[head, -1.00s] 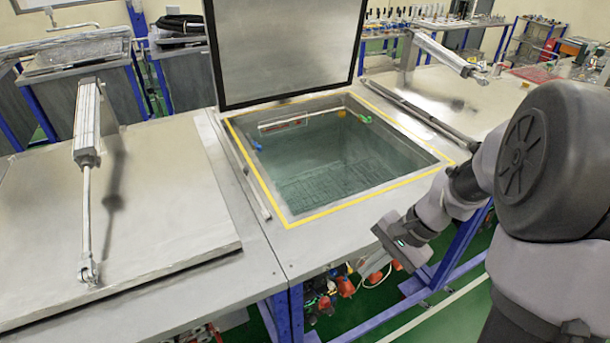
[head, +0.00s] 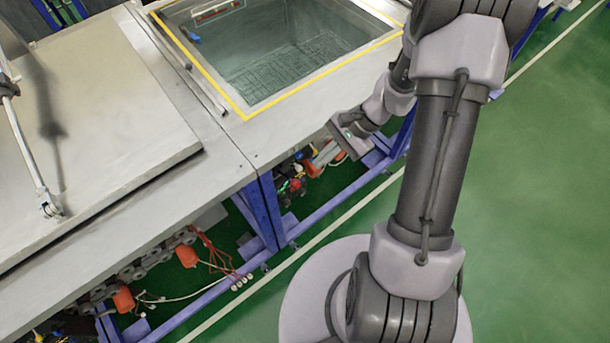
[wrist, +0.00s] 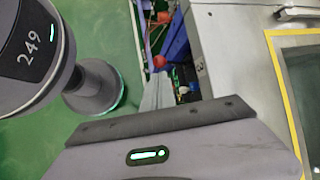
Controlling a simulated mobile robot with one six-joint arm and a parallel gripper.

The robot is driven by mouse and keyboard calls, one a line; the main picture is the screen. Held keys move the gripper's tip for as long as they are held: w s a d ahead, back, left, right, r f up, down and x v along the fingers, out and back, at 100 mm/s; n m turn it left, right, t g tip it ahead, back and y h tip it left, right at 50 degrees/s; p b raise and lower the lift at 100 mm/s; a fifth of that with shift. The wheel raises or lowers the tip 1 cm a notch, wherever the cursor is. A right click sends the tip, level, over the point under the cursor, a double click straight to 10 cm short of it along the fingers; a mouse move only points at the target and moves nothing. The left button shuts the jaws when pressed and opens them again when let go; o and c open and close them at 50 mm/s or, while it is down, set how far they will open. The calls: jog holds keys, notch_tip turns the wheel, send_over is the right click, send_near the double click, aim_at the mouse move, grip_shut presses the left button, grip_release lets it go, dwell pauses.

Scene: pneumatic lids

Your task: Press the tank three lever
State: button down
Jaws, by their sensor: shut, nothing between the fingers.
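My gripper (head: 349,140) hangs beside the front edge of the open tank (head: 218,105), above the floor in the head view. Under the table edge are orange-red parts that may be levers: one below the open tank (head: 312,168), one left of the blue leg (head: 188,256), and one farther left (head: 122,300). The wrist view shows a red part (wrist: 160,62) just beyond the gripper.
A closed metal lid (head: 100,130) with a cylinder rod covers the left tank. Blue frame legs (head: 264,212) and rails (head: 330,205) stand under the table edge. Loose hoses and wires (head: 215,262) hang there. The green floor (head: 540,200) is clear on the right.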

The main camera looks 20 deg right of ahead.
aim_at(299, 181)
jog(key=b+x, duration=0.2)
jog(key=x, duration=0.5)
jog(key=shift+a+f, duration=0.2)
jog(key=shift+f, duration=0.05)
jog(key=shift+d, duration=0.1)
